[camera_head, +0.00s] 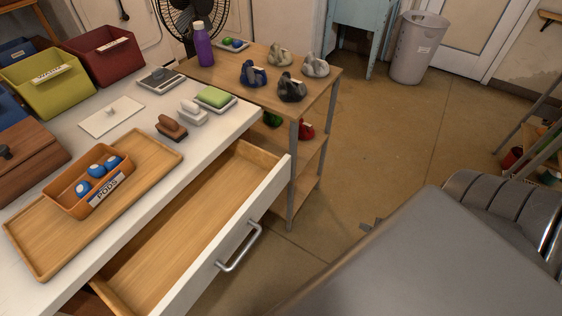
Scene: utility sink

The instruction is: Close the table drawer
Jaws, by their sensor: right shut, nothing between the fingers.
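The table drawer (190,235) is pulled well out from the white table (235,112). Its wooden inside looks empty. Its white front panel (212,256) carries a silver bar handle (240,248) and faces the lower right. A small dark part of my right gripper (372,225) shows to the right of the handle, apart from it. It is shut and empty, and most of it is hidden behind my grey arm. My left gripper is not in view.
A wooden tray (155,152) with an orange box of blue-and-white pods (100,172) sits on the table. A wooden shelf cart (318,88) with several small items stands just beyond the drawer.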

